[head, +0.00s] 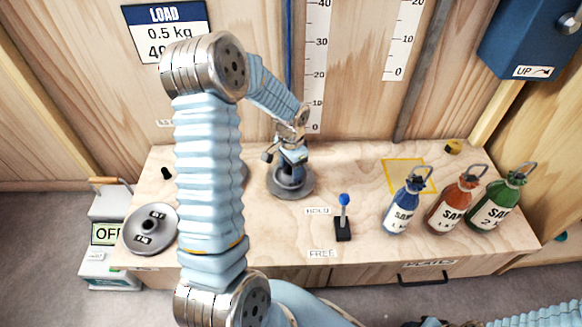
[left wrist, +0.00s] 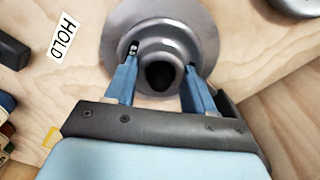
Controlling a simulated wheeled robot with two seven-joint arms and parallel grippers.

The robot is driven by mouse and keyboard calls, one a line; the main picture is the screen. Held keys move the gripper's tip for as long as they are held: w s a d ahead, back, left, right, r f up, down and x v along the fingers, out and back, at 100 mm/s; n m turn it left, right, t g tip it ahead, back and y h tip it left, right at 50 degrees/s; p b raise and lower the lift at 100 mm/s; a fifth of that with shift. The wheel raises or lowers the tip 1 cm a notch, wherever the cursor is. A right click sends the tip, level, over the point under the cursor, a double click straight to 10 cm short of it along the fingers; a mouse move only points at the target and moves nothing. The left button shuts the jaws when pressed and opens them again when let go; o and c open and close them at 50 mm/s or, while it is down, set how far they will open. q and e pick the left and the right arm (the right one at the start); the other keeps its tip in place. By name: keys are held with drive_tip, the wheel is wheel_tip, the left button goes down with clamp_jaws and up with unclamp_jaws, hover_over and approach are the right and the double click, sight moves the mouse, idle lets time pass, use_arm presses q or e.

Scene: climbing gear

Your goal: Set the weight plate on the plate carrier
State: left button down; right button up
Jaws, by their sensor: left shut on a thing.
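My left gripper (head: 291,163) points down over the middle of a plain grey round disc (head: 293,187) with a raised hub. In the left wrist view the fingers (left wrist: 162,66) are shut on the hub of this disc (left wrist: 117,35), one on each side. A dark hole shows in the hub. No label shows on it, so I cannot tell if it is the weight plate or the carrier. A second grey disc (head: 135,240) with small white labels lies at the bench's left end. My right gripper is not in view.
A blue-knobbed lever (head: 343,225) stands between the HOLD and FREE labels. Blue (head: 401,212), red (head: 449,212) and green (head: 497,203) sand bottles stand at the right. A blue rope (head: 288,45) hangs by the wall. Bare bench (head: 350,172) lies right of the disc.

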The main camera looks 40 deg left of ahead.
use_arm(q)
drive_tip(key=shift+f, duration=0.35)
drive_tip(key=c, duration=0.7)
unclamp_jaws()
drive_tip(key=shift+o, duration=0.2)
wheel_tip(320, 180, up, 6)
drive_tip(key=p, duration=0.4)
drive_tip(key=shift+r, duration=0.2)
drive_tip(key=shift+r+p, duration=1.85)
drive_tip(key=shift+r, duration=0.5)
drive_tip(key=shift+s+f, duration=0.1)
drive_tip(key=shift+s, duration=0.05)
